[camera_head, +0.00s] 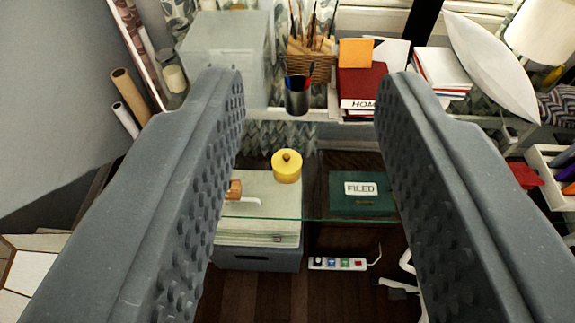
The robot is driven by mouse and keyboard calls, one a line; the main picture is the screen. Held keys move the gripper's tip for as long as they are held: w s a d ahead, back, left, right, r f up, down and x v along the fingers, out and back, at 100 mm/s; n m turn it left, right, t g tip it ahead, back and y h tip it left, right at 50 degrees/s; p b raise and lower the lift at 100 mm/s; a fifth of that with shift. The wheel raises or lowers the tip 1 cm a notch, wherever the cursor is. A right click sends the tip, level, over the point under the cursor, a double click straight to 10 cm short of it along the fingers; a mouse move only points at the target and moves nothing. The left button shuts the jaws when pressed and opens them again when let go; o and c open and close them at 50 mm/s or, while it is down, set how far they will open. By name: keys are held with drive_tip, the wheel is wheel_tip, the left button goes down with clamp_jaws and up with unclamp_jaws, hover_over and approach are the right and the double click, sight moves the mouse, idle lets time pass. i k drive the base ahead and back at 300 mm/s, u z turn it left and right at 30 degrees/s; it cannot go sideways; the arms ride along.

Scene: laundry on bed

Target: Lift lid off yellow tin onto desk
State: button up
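The small round yellow tin (287,174) stands ahead of me, a little left of centre, on what looks like the clear glass desk (300,207). Its yellow lid (277,159) is on, with a darker round knob in the middle. My gripper (310,90) is open wide and empty, its two studded grey fingers on either side of the picture. The tin shows in the gap between the fingers, nearer the left one, and neither finger appears to touch it. How far away it is I cannot tell exactly.
A wooden-handled item (235,189) is left of the tin. A green box marked FILED (362,200) is to its right. Behind are a dark pen cup (298,97), a wicker basket (312,68) and red books (362,84). A power strip (337,264) lies below.

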sight(286, 163)
drive_tip(key=u, duration=1.25)
drive_tip(key=k, duration=0.95)
drive_tip(key=z, duration=1.2)
drive_tip(key=i, duration=1.65)
